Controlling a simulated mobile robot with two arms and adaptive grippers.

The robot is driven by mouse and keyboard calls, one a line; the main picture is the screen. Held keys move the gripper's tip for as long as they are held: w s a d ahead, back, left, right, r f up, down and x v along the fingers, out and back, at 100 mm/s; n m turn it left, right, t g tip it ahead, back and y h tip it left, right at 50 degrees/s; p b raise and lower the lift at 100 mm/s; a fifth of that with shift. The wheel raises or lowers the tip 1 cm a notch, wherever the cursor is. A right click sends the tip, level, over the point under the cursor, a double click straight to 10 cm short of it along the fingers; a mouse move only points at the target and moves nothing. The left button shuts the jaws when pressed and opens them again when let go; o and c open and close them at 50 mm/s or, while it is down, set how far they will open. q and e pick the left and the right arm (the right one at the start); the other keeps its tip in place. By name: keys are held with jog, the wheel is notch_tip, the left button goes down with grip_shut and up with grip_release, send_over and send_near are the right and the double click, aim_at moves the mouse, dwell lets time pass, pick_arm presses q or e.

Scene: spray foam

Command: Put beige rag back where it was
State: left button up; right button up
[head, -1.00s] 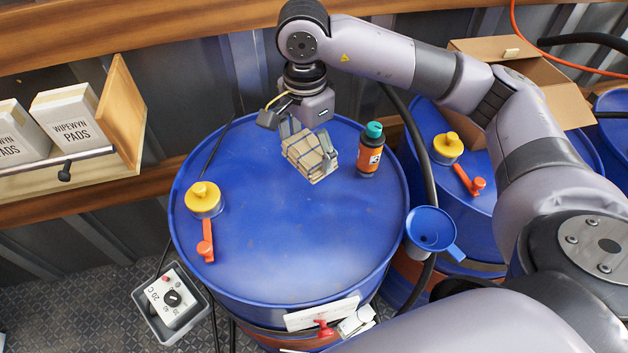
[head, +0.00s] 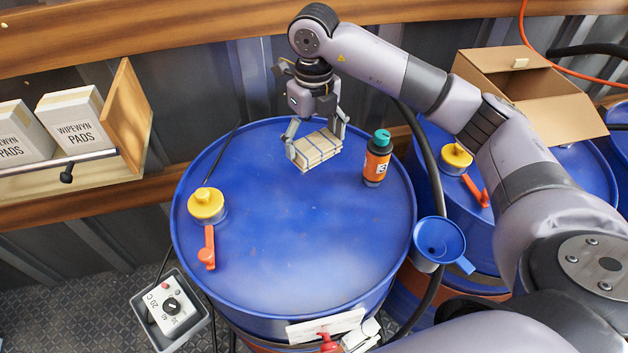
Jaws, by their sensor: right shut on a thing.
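The beige rag (head: 317,150) is a folded, checked block with dark lines, over the far part of the blue drum's top (head: 300,225). My right gripper (head: 316,143) points down with its fingers on either side of the rag, shut on it. The rag looks level and close to the drum top; I cannot tell whether it touches. My left gripper is not in view.
A spray bottle (head: 377,160) with a teal cap stands just right of the rag. A yellow cap (head: 206,204) with a red lever is at the drum's left. A blue funnel (head: 439,240) hangs at its right edge. An open cardboard box (head: 530,85) is at the back right. The drum's middle is clear.

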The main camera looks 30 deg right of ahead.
jog(key=p, duration=0.2)
send_near(314, 192)
notch_tip(314, 192, down, 5)
jog(key=shift+s+f, duration=0.1)
jog(key=shift+f, duration=0.3)
jog(key=shift+f, duration=0.15)
jog(key=o, duration=1)
jog(key=shift+c, duration=0.2)
